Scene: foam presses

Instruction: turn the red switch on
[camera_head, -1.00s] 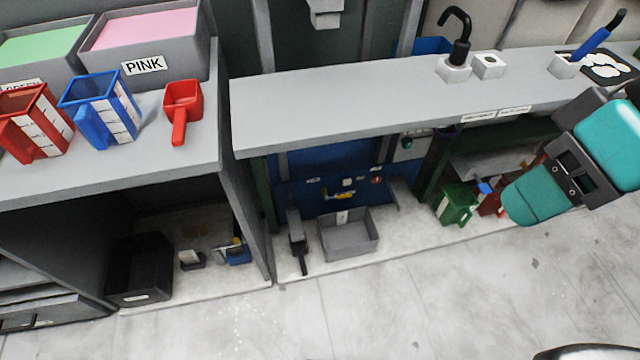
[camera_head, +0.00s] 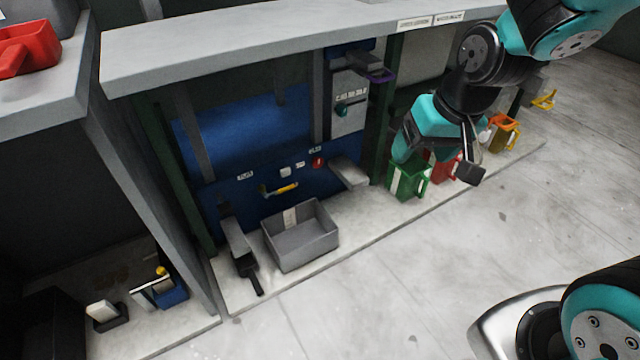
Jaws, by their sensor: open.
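A small round red switch (camera_head: 317,161) sits on the blue panel (camera_head: 222,192) under the grey counter, right of a white button and just under a small white label. Whether it is on or off cannot be told at this size. My gripper (camera_head: 468,162) hangs from my teal and black arm to the right of the panel, well apart from the switch. It is open, and nothing shows between its jaws. From this view it overlaps the green and red jugs on the low ledge; contact cannot be told.
A grey bin (camera_head: 302,240) stands below the panel, beside a yellow-handled lever (camera_head: 280,189). A grey box with a teal knob (camera_head: 341,110) is up right. A green jug (camera_head: 407,182), red jug (camera_head: 443,168) and orange jug (camera_head: 503,135) stand right. Floor in front is clear.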

